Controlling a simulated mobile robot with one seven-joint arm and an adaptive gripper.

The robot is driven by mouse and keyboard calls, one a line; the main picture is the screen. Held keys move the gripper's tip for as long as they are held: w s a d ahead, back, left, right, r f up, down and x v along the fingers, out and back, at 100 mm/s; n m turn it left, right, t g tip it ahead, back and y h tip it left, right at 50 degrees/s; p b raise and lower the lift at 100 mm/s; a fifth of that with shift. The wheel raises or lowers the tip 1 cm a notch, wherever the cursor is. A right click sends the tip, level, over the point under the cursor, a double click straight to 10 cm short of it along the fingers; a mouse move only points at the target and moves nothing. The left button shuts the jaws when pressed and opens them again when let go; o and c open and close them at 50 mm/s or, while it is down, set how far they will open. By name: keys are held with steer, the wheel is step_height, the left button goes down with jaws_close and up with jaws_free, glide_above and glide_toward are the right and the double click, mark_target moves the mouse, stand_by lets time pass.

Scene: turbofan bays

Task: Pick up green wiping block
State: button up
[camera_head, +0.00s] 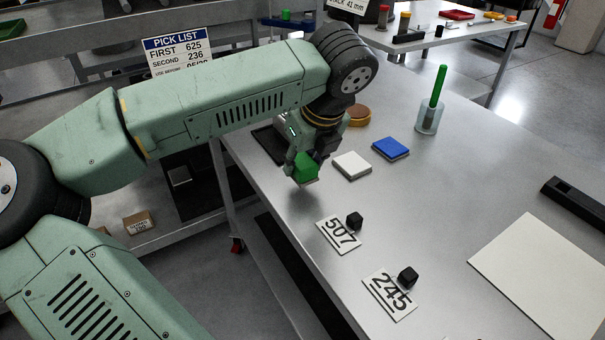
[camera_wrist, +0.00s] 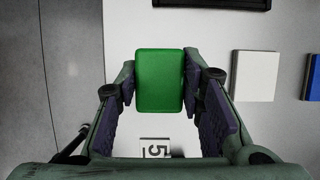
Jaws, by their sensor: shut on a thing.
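The green wiping block (camera_head: 306,168) is between the fingers of my gripper (camera_head: 303,165) in the head view, near the table's left edge. It appears to be held above the tabletop, with a faint dark patch on the metal below it. In the wrist view the green block (camera_wrist: 160,80) fills the space between the fingertips of my gripper (camera_wrist: 159,85), which are shut on its left and right sides. A white block (camera_head: 352,165) and a blue block (camera_head: 391,148) lie flat on the table to the right; the white block also shows in the wrist view (camera_wrist: 254,76).
Number cards 507 (camera_head: 338,236) and 245 (camera_head: 389,294), each with a small black cube, lie towards the front. A clear cup with a green stick (camera_head: 433,105) stands behind the blue block. A dark tray (camera_head: 268,143) lies behind my gripper. A pale sheet (camera_head: 545,275) lies right.

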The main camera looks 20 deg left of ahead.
steer(key=s+d+r+b, duration=0.1)
steer(key=s+b, duration=0.1)
steer(key=s, duration=0.6)
steer(key=s+d+b, duration=0.2)
steer(key=s, duration=0.5)
steer(key=shift+s+d+r, duration=0.25)
steer(key=shift+s+r, duration=0.1)
steer(key=o, duration=0.6)
steer(key=c, duration=0.4)
